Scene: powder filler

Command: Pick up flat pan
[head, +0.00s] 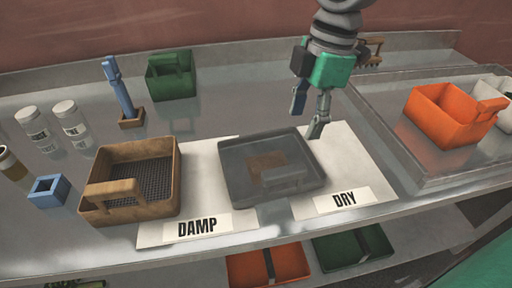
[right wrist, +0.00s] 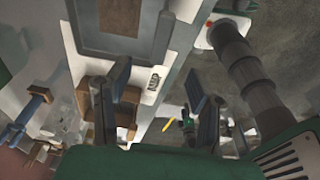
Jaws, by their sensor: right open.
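The flat pan (head: 232,180) is dark grey and shallow, with a brownish patch inside and a grey handle at its front right. It lies across the two white mats marked DAMP and DRY. My right gripper (head: 308,112) is above the pan's back right corner in the head view. Its two fingers are apart with nothing between them. In the right wrist view, a grey square shape that looks like the pan (right wrist: 122,45) shows at the top, beyond the open fingers. My left gripper is not in view.
A brown mesh-bottomed tray (head: 172,185) stands left of the pan. Jars (head: 72,122), a blue holder (head: 49,192) and a green bin (head: 171,76) are farther left. An orange bin (head: 440,125) sits in a metal tray (head: 385,90) at right.

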